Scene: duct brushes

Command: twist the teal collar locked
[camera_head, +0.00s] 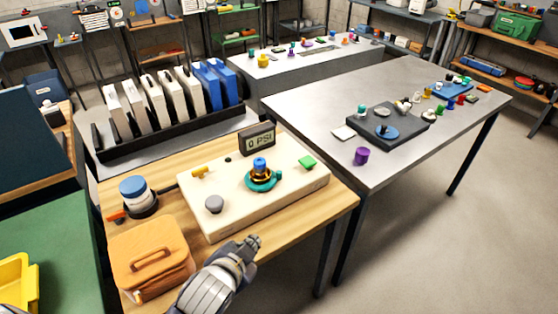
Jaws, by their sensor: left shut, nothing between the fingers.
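The teal collar (262,182) sits low around a fitting with a dark and gold body and a blue top (260,164). The fitting stands on the cream panel box (226,211), right of its middle. Whether the collar is locked cannot be told. The gauge display (257,139) behind it reads "0 PSI". My left gripper (254,242) is shut and empty, in front of the panel box near the table's front edge, apart from the collar. My right gripper is not in view.
On the panel box are a grey knob (214,204), a green button (307,162) and a yellow lever (201,171). An orange case (150,254) and a blue-capped jar (136,192) stand left. A metal table (400,165) with small parts is at right.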

